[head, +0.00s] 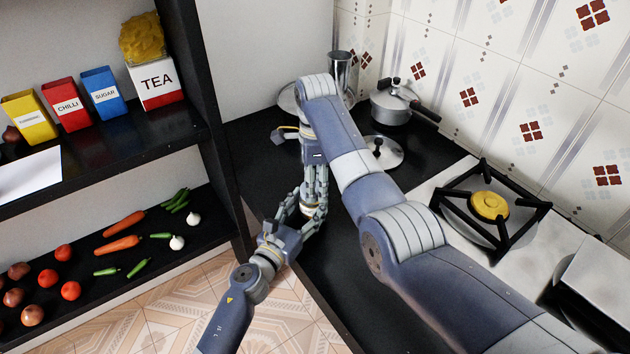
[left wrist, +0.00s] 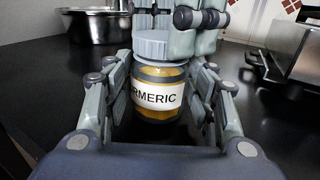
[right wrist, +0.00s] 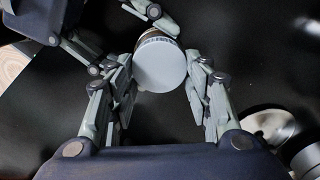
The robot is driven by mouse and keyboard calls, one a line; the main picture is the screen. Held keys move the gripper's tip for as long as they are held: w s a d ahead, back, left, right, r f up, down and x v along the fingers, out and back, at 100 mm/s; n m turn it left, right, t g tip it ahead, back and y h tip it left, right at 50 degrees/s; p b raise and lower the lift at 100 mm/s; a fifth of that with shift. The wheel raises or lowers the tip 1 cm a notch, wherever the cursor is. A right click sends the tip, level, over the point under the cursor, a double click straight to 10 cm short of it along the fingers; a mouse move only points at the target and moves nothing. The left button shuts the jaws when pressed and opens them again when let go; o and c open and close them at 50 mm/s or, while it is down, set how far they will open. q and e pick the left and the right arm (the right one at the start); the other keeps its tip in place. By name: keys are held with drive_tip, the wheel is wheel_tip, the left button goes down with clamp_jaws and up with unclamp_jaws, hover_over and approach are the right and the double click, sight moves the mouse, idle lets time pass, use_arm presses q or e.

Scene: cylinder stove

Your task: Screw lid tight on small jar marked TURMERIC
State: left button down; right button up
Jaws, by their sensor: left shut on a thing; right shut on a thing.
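The small jar (left wrist: 158,95) has a white label, partly hidden, reading "RMERIC" in the left wrist view, with yellow contents. It stands upright on the black counter. A pale grey-blue lid (left wrist: 150,44) sits on its mouth; the right wrist view shows the round lid top (right wrist: 160,66). My left gripper (head: 292,224) is shut around the jar body from the side. My right gripper (head: 313,208) comes down from above and is shut on the lid, its fingers on both sides of it. In the head view the fingers hide most of the jar.
A pot (head: 392,106), a loose pot lid (head: 383,153) and a steel cup (head: 342,70) stand farther back on the counter. The stove burner (head: 490,206) is at the right. A shelf (head: 150,130) with boxes and vegetables is at the left. The counter's front edge is close to the jar.

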use_arm(q)
drive_tip(key=shift+f, duration=0.1)
use_arm(e)
drive_tip(key=shift+m, duration=0.5)
drive_tip(key=o, duration=0.7)
drive_tip(key=shift+c, duration=0.2)
drive_tip(key=shift+r, duration=2.25)
drive_tip(key=shift+r, duration=0.1)
drive_tip(key=shift+c, duration=0.2)
